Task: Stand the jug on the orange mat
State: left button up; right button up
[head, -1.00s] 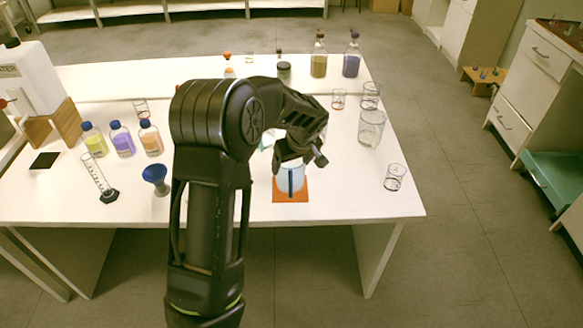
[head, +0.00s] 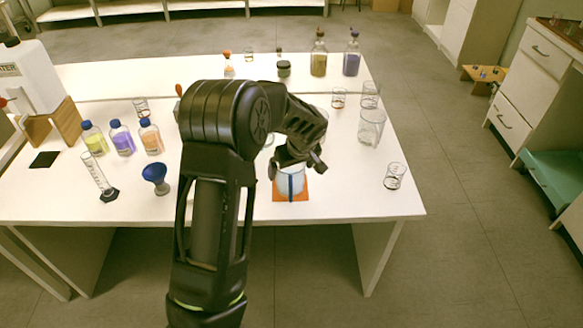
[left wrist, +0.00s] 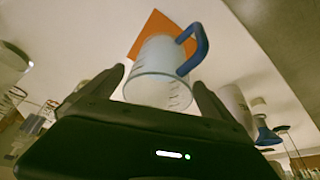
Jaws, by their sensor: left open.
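The clear jug (head: 291,181) with a blue handle stands upright on the orange mat (head: 304,194) near the table's front edge. In the left wrist view the jug (left wrist: 160,75) has its blue handle (left wrist: 196,50) on the right, and part of the orange mat (left wrist: 152,30) shows beyond it. My left gripper (head: 298,165) is open just above and behind the jug in the head view. In the left wrist view its two fingers lie on either side of the jug's rim, apart from each other. My right gripper is not in view.
A blue funnel (head: 155,174) and a measuring cylinder (head: 98,176) stand to the left, with several capped bottles behind them. Glass beakers (head: 371,127) stand to the right, one small beaker (head: 394,176) near the right edge. Table around the mat's front is clear.

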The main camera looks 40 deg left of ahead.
pick_arm(q)
jog(key=shift+r, duration=0.15)
jog(key=b+v, duration=0.1)
jog(key=v, duration=1.1)
jog(key=shift+s, duration=0.1)
